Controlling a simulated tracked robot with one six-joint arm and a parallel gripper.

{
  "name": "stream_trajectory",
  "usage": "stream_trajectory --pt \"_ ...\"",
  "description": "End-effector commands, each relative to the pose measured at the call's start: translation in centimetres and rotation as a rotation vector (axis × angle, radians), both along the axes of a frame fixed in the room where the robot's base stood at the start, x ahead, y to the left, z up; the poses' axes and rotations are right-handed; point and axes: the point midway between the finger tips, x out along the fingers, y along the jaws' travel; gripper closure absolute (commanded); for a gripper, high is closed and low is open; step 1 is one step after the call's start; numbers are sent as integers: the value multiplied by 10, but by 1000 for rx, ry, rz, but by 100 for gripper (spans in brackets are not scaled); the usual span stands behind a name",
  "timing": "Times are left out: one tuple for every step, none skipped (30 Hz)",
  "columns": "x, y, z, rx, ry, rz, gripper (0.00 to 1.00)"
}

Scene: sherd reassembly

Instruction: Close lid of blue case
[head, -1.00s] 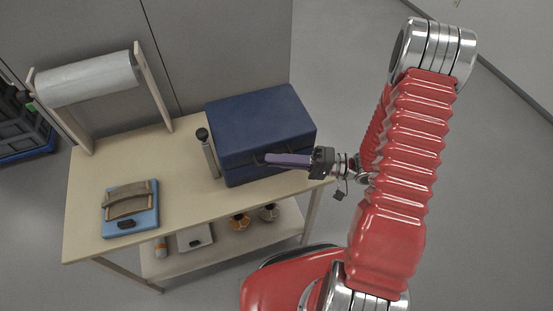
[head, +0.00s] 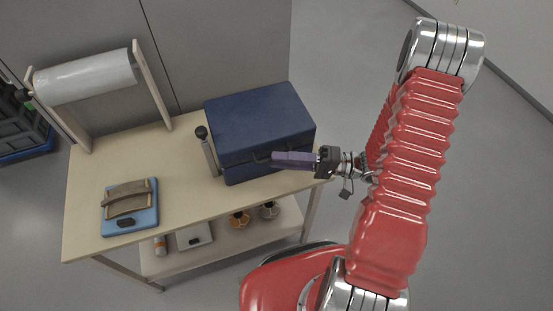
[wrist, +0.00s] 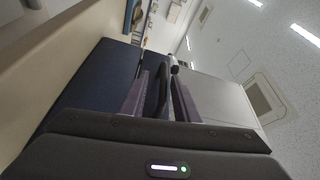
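The blue case (head: 260,115) sits at the right end of the bench, with its lid down and a seam along its front. I cannot tell whether it is latched. A dark handle (head: 262,157) shows on its front. My gripper (head: 282,159) is at the case's front right, level with the front face, pointing left. The wrist view shows the case's dark blue side (wrist: 88,85) left of the fingers. The purple fingers (wrist: 160,95) are apart, with a dark bar seen between them; I cannot tell whether it lies between them or beyond.
A post with a black knob (head: 207,150) stands just left of the case. A paper roll on a stand (head: 85,78) is behind. The middle of the bench top is clear.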

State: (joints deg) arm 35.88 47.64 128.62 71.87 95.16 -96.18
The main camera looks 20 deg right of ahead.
Motion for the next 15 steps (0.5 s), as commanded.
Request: stream_trajectory --pt "-1 -7 -1 0 -1 -5 72" --pt "-3 -11 -1 0 -1 -5 72" --pt "-4 -17 -1 -1 -1 -4 72" --pt "-5 -21 -2 0 0 -5 72" --pt "-7 -25 -2 1 0 -5 72" --pt "-9 -31 -3 1 1 -5 72" --pt "-10 -35 -3 1 1 -5 72" --pt "-12 -39 -3 0 1 -5 72" --pt "-13 -45 -4 0 0 -5 72" --pt "-15 -49 -4 0 0 -5 72" --pt "-16 -53 -5 0 0 -5 72" --pt "-18 -59 -5 -1 1 -5 72" --pt "-19 -64 -6 -1 1 -5 72" --pt "-21 -68 -6 -1 1 -5 72" --pt "-23 -75 -7 -1 2 -5 72"
